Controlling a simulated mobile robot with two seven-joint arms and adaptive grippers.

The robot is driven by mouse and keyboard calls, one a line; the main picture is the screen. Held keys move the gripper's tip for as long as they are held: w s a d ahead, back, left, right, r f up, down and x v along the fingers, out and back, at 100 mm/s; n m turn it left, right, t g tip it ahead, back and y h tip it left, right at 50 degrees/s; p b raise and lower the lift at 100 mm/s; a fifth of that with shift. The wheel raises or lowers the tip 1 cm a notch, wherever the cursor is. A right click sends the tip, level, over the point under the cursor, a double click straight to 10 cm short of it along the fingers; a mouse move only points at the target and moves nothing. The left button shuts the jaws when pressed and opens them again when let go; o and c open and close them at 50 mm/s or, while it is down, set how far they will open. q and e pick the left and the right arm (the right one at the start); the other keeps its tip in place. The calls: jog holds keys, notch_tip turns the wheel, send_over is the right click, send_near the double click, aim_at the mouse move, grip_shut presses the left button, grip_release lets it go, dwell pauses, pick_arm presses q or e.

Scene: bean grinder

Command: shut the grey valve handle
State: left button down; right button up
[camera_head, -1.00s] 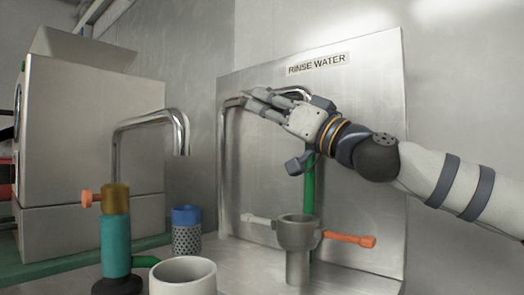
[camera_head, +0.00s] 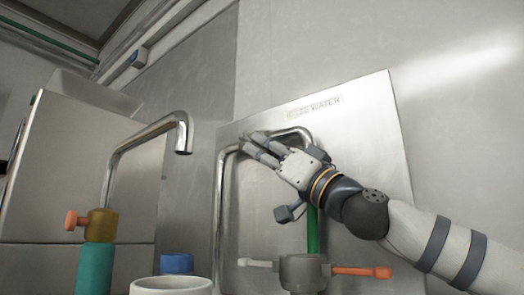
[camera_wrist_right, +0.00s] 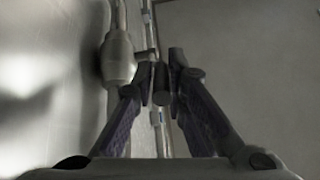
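The light grey valve handle (camera_head: 257,263) sticks out to the left of the grey valve body (camera_head: 302,272), low in the head view. An orange handle (camera_head: 362,271) sticks out to the right. My right gripper (camera_head: 250,145) is well above the grey handle, beside the top of the bent metal pipe (camera_head: 221,195), with its fingers pointing left. In the right wrist view its fingertips (camera_wrist_right: 161,75) are close together. A short dark cylinder shows between them, and I cannot tell whether they grip it. A bulged metal pipe (camera_wrist_right: 118,60) is close on their left. My left gripper is out of view.
A steel panel (camera_head: 365,170) stands behind the pipes. A metal spout (camera_head: 150,130) rises at left, by a steel machine (camera_head: 60,165). A teal bottle-like object (camera_head: 96,268) with an orange knob, a white cup (camera_head: 171,286) and a blue-topped container (camera_head: 177,263) stand in front.

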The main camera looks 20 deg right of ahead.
aim_at(272, 154)
jog(key=shift+o, duration=0.9)
jog(key=shift+r, duration=0.1)
jog(key=shift+s+a, duration=0.1)
jog(key=v, duration=0.7)
jog(key=shift+s, duration=0.15)
jog(key=shift+c, duration=0.4)
